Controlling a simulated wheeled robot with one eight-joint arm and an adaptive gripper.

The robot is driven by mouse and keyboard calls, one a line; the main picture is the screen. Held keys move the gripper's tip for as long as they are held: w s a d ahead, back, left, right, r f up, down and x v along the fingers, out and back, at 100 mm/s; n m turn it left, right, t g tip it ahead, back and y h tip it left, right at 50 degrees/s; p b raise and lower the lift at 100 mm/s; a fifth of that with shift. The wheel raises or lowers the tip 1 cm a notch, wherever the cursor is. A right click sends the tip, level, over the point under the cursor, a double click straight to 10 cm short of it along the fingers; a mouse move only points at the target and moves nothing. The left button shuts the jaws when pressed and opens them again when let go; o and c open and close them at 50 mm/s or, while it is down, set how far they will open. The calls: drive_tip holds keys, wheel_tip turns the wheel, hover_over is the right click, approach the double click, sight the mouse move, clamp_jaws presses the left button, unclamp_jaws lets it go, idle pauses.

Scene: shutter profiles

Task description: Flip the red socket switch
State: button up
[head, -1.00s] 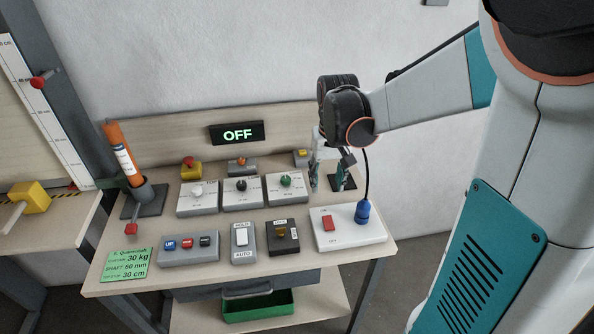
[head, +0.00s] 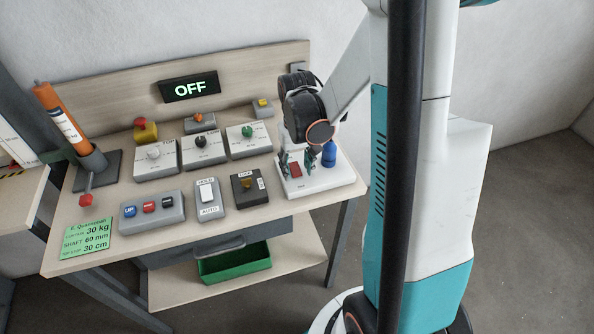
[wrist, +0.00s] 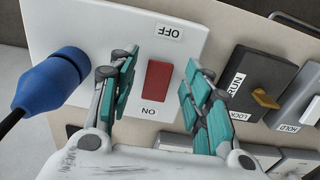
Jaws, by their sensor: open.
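The red socket switch (head: 296,171) is a red rocker on a white socket plate (head: 330,180) at the right end of the bench. In the wrist view the red switch (wrist: 158,80) lies between the fingers, with the OFF label above it and the ON label below it. My gripper (head: 296,160) is open over the plate, one teal finger on each side of the switch. In the wrist view my gripper (wrist: 160,75) holds nothing. Whether the fingertips touch the plate cannot be told. A blue plug (wrist: 52,80) with a black cable sits in the plate on the left.
A lock switch (head: 248,188) and a HOLD/AUTO switch (head: 207,198) stand left of the plate. Knob boxes (head: 204,150) stand behind them. A display (head: 190,87) reads OFF. A green bin (head: 234,265) is on the lower shelf.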

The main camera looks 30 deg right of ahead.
drive_tip(key=shift+f, duration=0.45)
drive_tip(key=c, duration=1.1)
drive_tip(key=shift+o, duration=0.2)
drive_tip(key=shift+w+d+g+y+b, duration=0.15)
drive_tip(key=shift+w+g+b, duration=0.1)
drive_tip(key=shift+g, duration=0.35)
drive_tip(key=shift+w+a+g+y+b, duration=0.1)
drive_tip(key=shift+g+y+b, duration=0.1)
drive_tip(key=shift+g, duration=0.4)
drive_tip(key=shift+w+d+r+g+y+b, duration=0.1)
drive_tip(key=shift+g+y+b, duration=0.05)
drive_tip(key=shift+g, duration=0.25)
drive_tip(key=shift+w+r+g+y+b, duration=0.1)
drive_tip(key=shift+g+b, duration=0.05)
drive_tip(key=shift+g, duration=0.25)
drive_tip(key=shift+s, duration=0.1)
drive_tip(key=o, duration=1.1)
drive_tip(key=shift+c, duration=0.2)
